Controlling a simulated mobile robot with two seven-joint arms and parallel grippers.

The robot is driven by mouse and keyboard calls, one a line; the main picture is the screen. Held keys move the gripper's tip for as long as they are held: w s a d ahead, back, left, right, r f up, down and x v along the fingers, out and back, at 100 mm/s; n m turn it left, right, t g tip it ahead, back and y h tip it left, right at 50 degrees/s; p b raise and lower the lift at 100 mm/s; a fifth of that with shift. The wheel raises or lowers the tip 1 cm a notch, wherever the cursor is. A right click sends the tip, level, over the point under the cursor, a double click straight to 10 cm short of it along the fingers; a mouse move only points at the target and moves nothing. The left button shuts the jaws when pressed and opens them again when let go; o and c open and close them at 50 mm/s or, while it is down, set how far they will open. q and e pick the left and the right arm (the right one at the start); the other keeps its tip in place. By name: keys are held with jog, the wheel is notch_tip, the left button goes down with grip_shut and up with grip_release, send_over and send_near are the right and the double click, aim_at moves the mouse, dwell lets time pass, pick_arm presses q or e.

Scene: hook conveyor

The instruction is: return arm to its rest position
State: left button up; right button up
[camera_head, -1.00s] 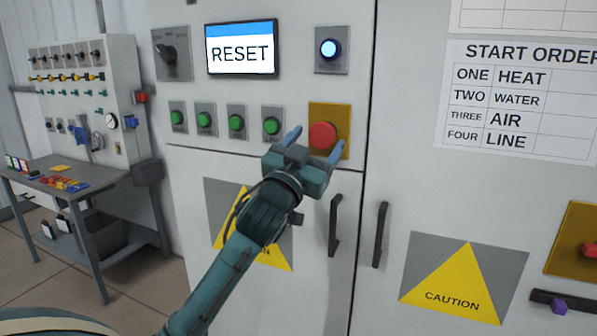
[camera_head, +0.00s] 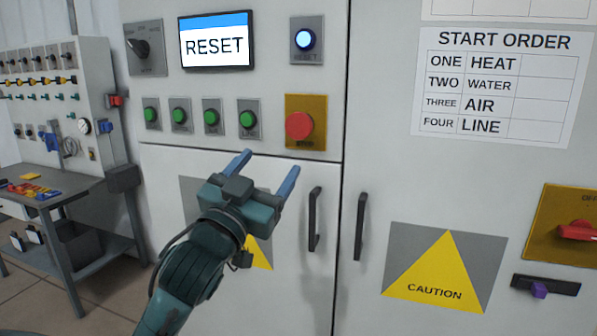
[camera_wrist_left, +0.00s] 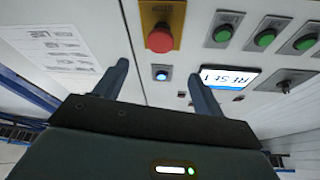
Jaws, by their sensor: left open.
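My left gripper (camera_head: 264,172) is open and empty in front of the white control cabinet, with its two blue fingers apart. In the head view it is below the red stop button (camera_head: 299,126) on its yellow plate and covers part of a caution sign. In the left wrist view, the fingers (camera_wrist_left: 155,85) point toward the cabinet face, and the red button (camera_wrist_left: 160,38) shows above them. Nothing is between the fingers. My right gripper is out of view.
The cabinet has a RESET screen (camera_head: 216,42), a lit blue button (camera_head: 304,41), several green buttons and two black door handles (camera_head: 315,218). A workbench (camera_head: 45,195) with tools stands at the left.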

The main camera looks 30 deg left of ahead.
pick_arm(q)
jog(key=w+d+f+m+g+h, duration=0.1)
jog(key=d+f+g+h, duration=0.15)
jog(key=f, duration=1.05)
jog(key=d+f+g+h, duration=0.1)
jog(key=d+f+g, duration=0.25)
jog(key=f, duration=0.95)
jog(key=s+d+f+g+h, duration=0.1)
jog(key=s+d+f+g, duration=0.1)
jog(key=s+d+f, duration=0.2)
jog(key=s+d+f+g+h, duration=0.1)
jog(key=s+d+f, duration=0.3)
jog(key=f, duration=0.7)
jog(key=s+d+f+g+h, duration=0.1)
jog(key=s+d+f+g, duration=0.1)
jog(key=s+d+f, duration=0.3)
notch_tip(320, 180, down, 2)
jog(key=s, duration=0.2)
jog(key=shift+s+f+m+g, duration=0.2)
jog(key=shift+s+m+g, duration=0.1)
jog(key=shift+s+m, duration=0.1)
jog(key=shift+w+a, duration=0.1)
jog(key=shift+c, duration=0.5)
